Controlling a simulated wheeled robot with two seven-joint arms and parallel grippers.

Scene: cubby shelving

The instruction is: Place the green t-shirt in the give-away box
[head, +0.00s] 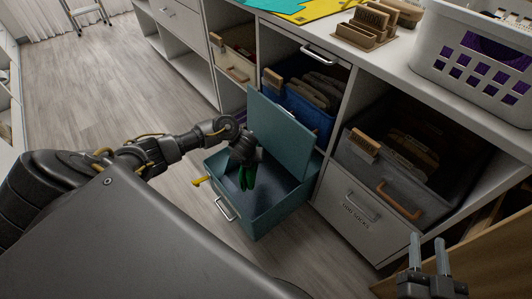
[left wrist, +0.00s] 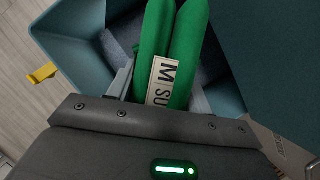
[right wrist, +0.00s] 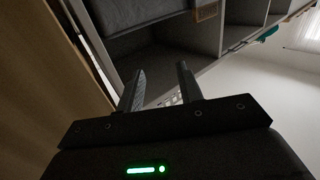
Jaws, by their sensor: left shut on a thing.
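The green t-shirt (head: 246,179) is folded into a roll and hangs from my left gripper (head: 246,163). In the left wrist view the t-shirt (left wrist: 188,45) sits between the fingers, with a pale "M" label on it. It is over the open teal box (head: 268,212), whose lid (head: 280,135) stands raised at the back. I cannot tell whether the t-shirt touches the box floor. The left wrist view shows the box wall (left wrist: 75,40) and a grey-blue surface inside. I read no give-away label on the box. My right gripper (head: 428,243) is open and empty at the lower right.
A yellow tag (head: 201,181) sticks out at the box's left side. Cubby shelving holds a blue bin (head: 296,104) and a grey bin (head: 400,165) with files. A white basket (head: 470,55) stands on the counter.

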